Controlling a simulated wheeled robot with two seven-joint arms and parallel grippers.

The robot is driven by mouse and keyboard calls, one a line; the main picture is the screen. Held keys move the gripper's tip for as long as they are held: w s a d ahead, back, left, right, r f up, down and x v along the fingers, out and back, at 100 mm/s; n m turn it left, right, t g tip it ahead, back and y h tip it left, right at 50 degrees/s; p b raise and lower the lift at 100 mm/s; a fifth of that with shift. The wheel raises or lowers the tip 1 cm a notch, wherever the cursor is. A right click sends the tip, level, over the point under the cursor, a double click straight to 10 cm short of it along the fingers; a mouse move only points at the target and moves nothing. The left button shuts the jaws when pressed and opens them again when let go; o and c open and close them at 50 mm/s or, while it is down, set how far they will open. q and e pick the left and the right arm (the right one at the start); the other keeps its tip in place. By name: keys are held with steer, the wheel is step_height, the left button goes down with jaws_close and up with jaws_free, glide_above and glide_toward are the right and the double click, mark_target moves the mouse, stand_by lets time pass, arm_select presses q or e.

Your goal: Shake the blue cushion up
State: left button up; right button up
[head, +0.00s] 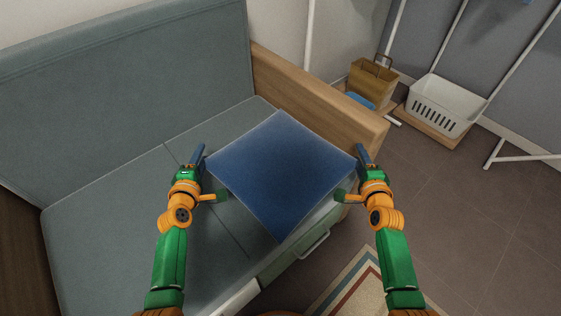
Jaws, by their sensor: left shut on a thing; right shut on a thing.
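The blue cushion (280,172) is a flat-looking square, turned so that its corners point left, right, up and down in the head view. It shows over the right part of the grey-green sofa seat. My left gripper (207,172) is shut on the cushion's left corner. My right gripper (352,172) is shut on its right corner. The cushion spans the gap between both grippers. Whether its underside touches the seat I cannot tell.
The sofa (120,185) has a tall backrest and a wooden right arm (318,100). A drawer handle (312,246) shows below the seat. A white basket (442,105), a brown bag (370,83) and a striped rug (352,290) are to the right. Bare floor lies between them.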

arm_select(q)
steer(key=shift+d+f, duration=0.2)
steer(key=shift+d, duration=0.05)
arm_select(e)
steer(key=shift+a+f, duration=0.15)
steer(key=shift+f, duration=0.05)
